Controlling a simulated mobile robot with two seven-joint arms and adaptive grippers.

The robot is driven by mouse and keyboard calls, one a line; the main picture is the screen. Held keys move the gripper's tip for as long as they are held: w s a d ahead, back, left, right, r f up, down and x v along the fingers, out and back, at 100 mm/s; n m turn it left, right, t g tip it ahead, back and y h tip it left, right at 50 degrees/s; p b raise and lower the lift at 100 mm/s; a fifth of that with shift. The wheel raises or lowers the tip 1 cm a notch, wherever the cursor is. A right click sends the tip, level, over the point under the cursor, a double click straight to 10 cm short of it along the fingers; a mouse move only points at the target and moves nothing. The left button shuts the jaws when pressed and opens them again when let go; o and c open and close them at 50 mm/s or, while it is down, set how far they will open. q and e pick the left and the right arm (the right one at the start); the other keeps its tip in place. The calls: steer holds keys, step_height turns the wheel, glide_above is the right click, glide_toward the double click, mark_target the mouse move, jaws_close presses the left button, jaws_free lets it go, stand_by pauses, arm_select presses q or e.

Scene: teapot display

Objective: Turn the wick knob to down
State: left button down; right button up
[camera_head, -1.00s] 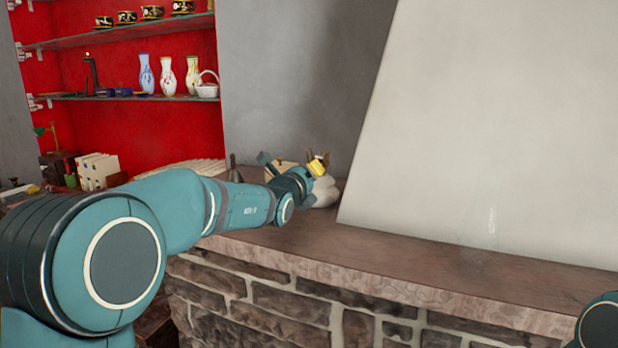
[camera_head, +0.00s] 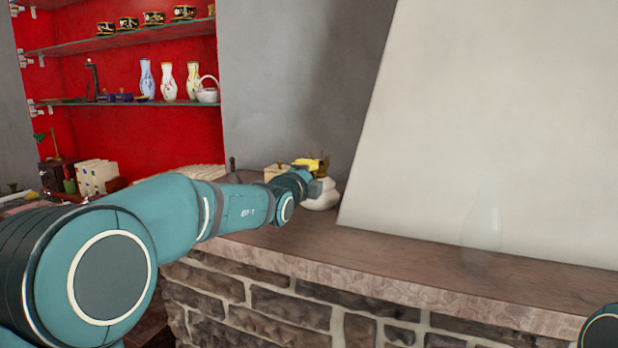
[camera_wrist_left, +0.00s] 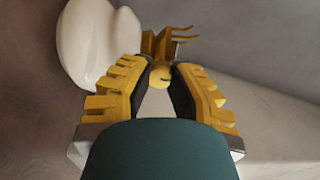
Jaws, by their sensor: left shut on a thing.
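The wick knob (camera_wrist_left: 160,76) is a small round brass-yellow piece in the left wrist view, between the tips of my left gripper (camera_wrist_left: 160,84). The gripper's yellow, ribbed fingers are shut on it. Behind it is the brass burner (camera_wrist_left: 158,44) with curved prongs. The lamp's glossy white body (camera_wrist_left: 98,42) is to the left in that view. In the head view my left gripper (camera_head: 308,168) is at the lamp, whose white body (camera_head: 322,197) stands on the mantel. The arm and gripper hide the knob there. My right gripper is out of view.
The stone mantel (camera_head: 400,262) is mostly clear to the right, except for a faint transparent glass vessel (camera_head: 482,228). A slanted pale chimney hood (camera_head: 500,110) rises behind. Glass shelves with vases (camera_head: 167,82) and cups (camera_head: 154,18) are at the left.

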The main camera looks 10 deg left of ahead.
arm_select(q)
steer(key=shift+d+n, duration=0.1)
steer(key=shift+n, duration=0.3)
steer(key=c, duration=0.8)
jaws_free()
steer(key=shift+o, duration=0.2)
steer(key=s, duration=0.4)
steer(key=s+a, duration=0.1)
steer(key=s, duration=0.1)
steer(key=shift+s, duration=0.35)
steer(key=shift+s+a, duration=0.25)
steer(key=shift+s, duration=0.95)
steer(key=shift+s+a, duration=0.2)
steer(key=shift+s, duration=1.1)
steer(key=shift+a, duration=0.1)
